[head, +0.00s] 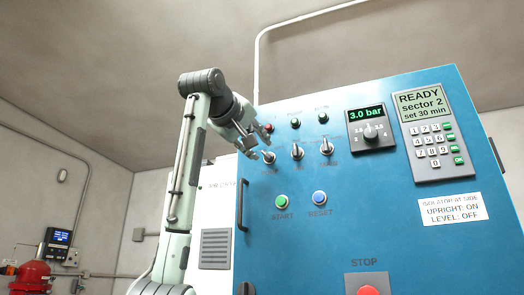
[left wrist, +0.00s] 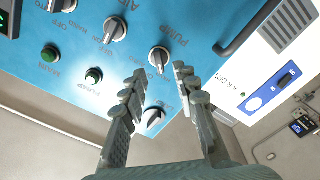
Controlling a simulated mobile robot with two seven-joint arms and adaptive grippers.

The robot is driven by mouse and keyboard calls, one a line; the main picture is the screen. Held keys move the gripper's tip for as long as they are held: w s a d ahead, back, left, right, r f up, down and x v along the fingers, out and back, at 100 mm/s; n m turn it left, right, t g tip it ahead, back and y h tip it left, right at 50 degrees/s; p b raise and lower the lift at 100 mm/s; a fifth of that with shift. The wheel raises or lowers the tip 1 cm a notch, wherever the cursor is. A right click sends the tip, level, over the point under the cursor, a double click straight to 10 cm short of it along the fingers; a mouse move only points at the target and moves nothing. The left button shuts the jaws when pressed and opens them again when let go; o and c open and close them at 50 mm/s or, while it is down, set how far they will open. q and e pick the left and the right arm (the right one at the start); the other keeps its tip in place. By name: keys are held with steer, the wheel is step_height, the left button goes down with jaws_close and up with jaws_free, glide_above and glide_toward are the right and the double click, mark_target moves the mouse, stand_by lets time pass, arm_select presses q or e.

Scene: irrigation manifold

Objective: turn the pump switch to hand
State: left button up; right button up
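The pump switch (head: 268,157) is the leftmost of a row of rotary switches on the blue control panel (head: 350,215). In the left wrist view the pump switch (left wrist: 159,58) has a light lever on a dark round base, beside the inverted word PUMP. Its lever looks close to upright in both views. My left gripper (head: 258,146) is at the panel's upper left, close to this switch. In the left wrist view the left gripper (left wrist: 159,72) is open, with its fingertips either side of the switch's near edge. I cannot tell whether they touch it. My right gripper is not in view.
Two similar switches (head: 297,152) and (head: 326,147) stand to the right, with small lamps (head: 295,123) above. Green start (head: 282,202) and blue reset (head: 319,197) buttons are below. A dark door handle (head: 242,205) sticks out at the left. A red stop button (head: 368,290) is lower down.

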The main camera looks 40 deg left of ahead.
arm_select(q)
steer(key=v, duration=0.8)
steer(key=shift+s, duration=0.1)
